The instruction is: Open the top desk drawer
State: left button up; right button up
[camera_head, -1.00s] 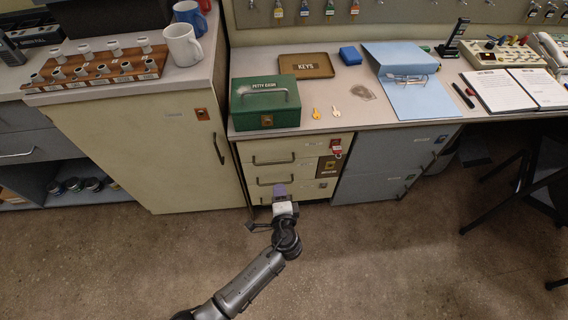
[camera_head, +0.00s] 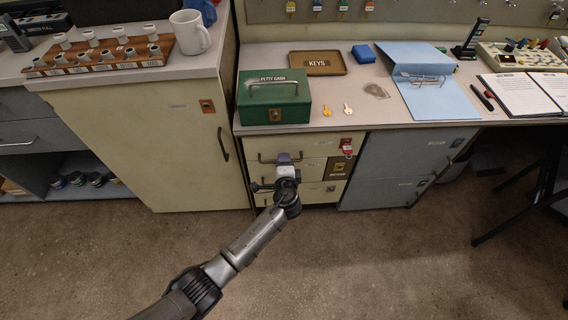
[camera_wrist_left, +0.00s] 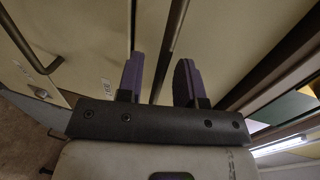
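The top drawer (camera_head: 313,148) is the upper cream front under the desk top, and it looks closed. Its bar handle (camera_head: 267,158) is partly hidden by my gripper. My left gripper (camera_head: 284,157) is in front of this handle. In the left wrist view, my left gripper (camera_wrist_left: 160,80) is open, with its two purple-tipped fingers apart. The drawer handle (camera_wrist_left: 172,40) appears there as a dark bar running between the fingers; I cannot tell whether they touch it. A key with a red tag (camera_head: 347,147) hangs at the top drawer's right side. My right gripper is not in view.
A lower drawer has a brown lock plate (camera_head: 339,165). A cream cabinet (camera_head: 150,150) stands left, a grey one (camera_head: 400,165) right. The floor in front is open.

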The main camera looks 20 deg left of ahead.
pick_arm(q)
jog(key=shift+w+a, duration=0.15)
jog(key=shift+w, duration=0.2)
jog(key=shift+c, duration=0.5)
grip_shut()
